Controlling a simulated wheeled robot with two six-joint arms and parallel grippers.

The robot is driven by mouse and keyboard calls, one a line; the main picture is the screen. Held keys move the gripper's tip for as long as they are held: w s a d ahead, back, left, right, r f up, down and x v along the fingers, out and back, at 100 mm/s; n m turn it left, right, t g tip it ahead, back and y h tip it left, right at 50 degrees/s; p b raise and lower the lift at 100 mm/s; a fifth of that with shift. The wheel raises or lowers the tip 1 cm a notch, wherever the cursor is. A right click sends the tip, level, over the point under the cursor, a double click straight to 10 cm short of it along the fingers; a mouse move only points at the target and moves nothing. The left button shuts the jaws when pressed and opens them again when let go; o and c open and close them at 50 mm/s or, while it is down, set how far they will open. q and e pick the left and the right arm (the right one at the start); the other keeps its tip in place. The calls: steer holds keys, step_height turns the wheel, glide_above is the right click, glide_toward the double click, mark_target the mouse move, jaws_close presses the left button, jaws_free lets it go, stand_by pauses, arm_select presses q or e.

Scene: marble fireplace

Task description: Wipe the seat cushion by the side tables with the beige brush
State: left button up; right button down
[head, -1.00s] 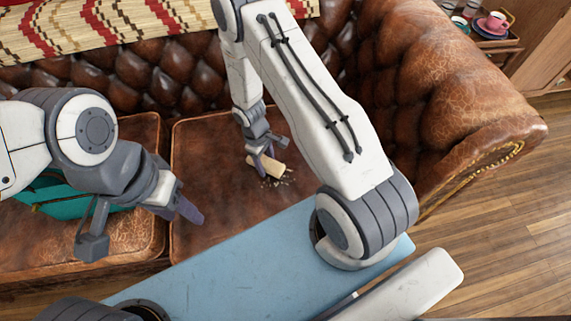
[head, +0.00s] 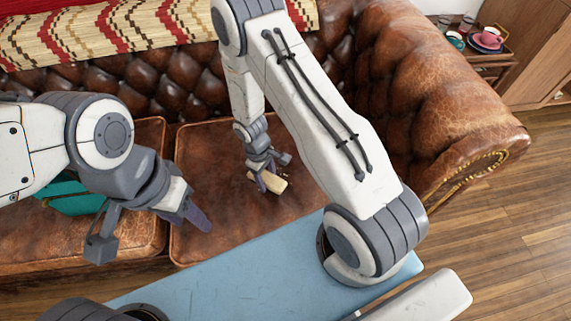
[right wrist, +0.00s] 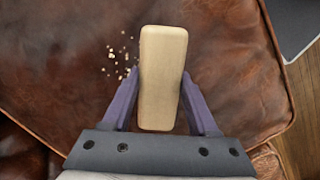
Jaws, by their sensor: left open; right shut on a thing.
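The beige brush (head: 271,182) is a pale block between the fingers of my right gripper (head: 262,178), low over the brown leather seat cushion (head: 205,165). In the right wrist view the brush (right wrist: 162,75) is gripped between both purple fingers of my right gripper (right wrist: 163,108). Pale crumbs (right wrist: 120,62) lie on the cushion (right wrist: 235,70) just left of the brush there. I cannot tell whether the brush touches the leather. My left gripper (head: 150,225) is open and empty, above the front of the sofa.
A teal bag (head: 72,203) lies on the left cushion, partly behind my left arm. A patterned blanket (head: 130,30) covers the backrest. The sofa's armrest (head: 435,90) rises at right. A side table (head: 490,68) with cups stands beyond it.

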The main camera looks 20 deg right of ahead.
steer(key=shift+r+p, duration=1.85)
steer(key=shift+r, duration=0.55)
